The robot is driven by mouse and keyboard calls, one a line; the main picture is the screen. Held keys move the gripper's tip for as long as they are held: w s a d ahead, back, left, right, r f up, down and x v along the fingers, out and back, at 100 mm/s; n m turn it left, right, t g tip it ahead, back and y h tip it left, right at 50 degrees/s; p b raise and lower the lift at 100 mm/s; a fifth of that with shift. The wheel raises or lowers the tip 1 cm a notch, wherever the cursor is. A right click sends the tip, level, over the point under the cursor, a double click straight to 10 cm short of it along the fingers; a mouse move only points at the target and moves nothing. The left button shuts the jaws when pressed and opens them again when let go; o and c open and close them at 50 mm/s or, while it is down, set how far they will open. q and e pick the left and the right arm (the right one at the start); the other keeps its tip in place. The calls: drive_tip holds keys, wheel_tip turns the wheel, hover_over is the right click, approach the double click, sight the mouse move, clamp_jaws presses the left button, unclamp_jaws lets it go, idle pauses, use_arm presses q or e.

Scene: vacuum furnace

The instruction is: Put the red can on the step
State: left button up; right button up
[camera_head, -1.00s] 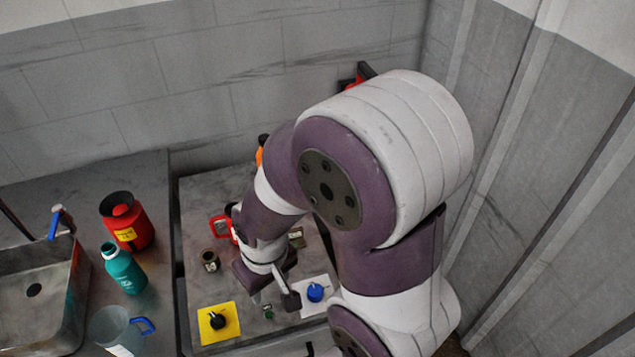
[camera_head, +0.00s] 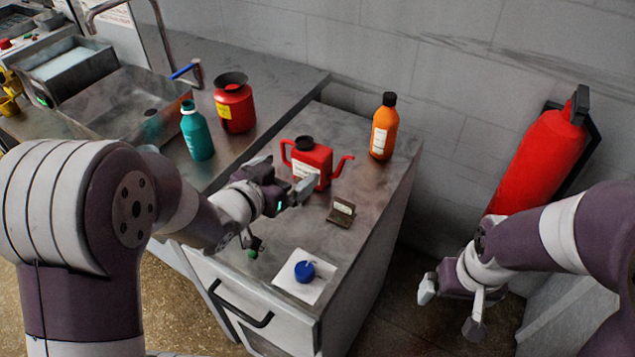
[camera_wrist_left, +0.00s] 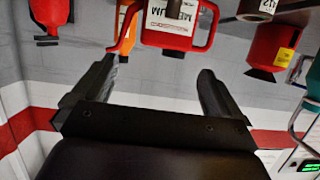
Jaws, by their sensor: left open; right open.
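The red can (camera_head: 312,165), with a black cap, a white label, a handle and a spout, stands upright on the grey cabinet top. It is at the top of the left wrist view (camera_wrist_left: 178,28), beyond the fingers and partly cut off. My left gripper (camera_head: 280,214) is open and empty in front of the can; its spread fingers also show in the left wrist view (camera_wrist_left: 160,68). My right gripper (camera_head: 450,308) is open and empty, right of the cabinet. A pale grey block (camera_head: 550,311) lies behind my right arm; I cannot tell if it is the step.
An orange bottle (camera_head: 384,127) stands behind the can. A small dark box (camera_head: 341,212) and a blue knob-like item (camera_head: 304,271) on a white square are in front. A teal bottle (camera_head: 197,133) and red pot (camera_head: 235,104) stand left. A fire extinguisher (camera_head: 541,152) hangs right.

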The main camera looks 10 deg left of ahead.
sight(306, 155)
use_arm(q)
drive_tip(key=w, duration=0.1)
drive_tip(key=w+f, duration=0.1)
drive_tip(key=w, duration=0.1)
drive_tip(key=shift+w+h, duration=0.2)
drive_tip(key=shift+h, duration=0.1)
drive_tip(key=x, duration=0.8)
drive_tip(key=shift+w+d+f+p, duration=0.1)
drive_tip(key=shift+w+f+p, duration=0.15)
drive_tip(key=shift+p, duration=0.1)
drive_tip(key=shift+s+d, duration=0.1)
drive_tip(key=shift+r, duration=0.15)
drive_tip(key=c, duration=0.8)
